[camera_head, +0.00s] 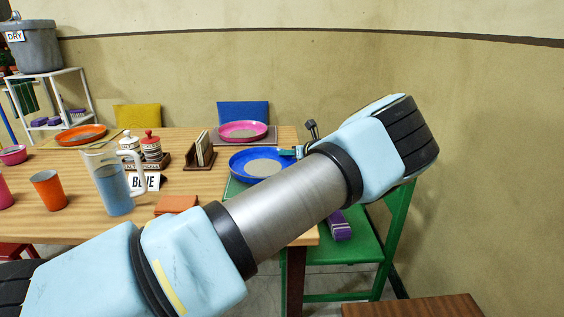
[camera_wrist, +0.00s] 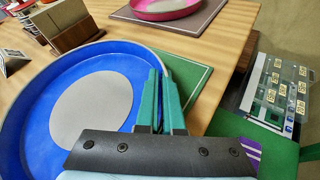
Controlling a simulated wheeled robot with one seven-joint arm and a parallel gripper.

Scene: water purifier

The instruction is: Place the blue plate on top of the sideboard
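The blue plate (camera_head: 262,163) with a grey centre is at the right end of the wooden table, over a green placemat (camera_head: 233,188). It fills the left of the wrist view (camera_wrist: 30,117). My gripper (camera_head: 291,153) is at the plate's right rim. In the wrist view its teal fingers (camera_wrist: 161,90) are close together, one on each side of the rim, and look shut on it. My arm hides part of the plate's near side in the head view. I cannot tell whether the plate is lifted. No sideboard can be made out for certain.
A pink plate (camera_head: 243,130) lies behind the blue one. A napkin holder (camera_head: 200,152), a water jug (camera_head: 114,187) and an orange cup (camera_head: 48,190) stand to the left. A green chair (camera_head: 345,246) is at the table's right end. A brown wooden top (camera_head: 415,306) shows at bottom right.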

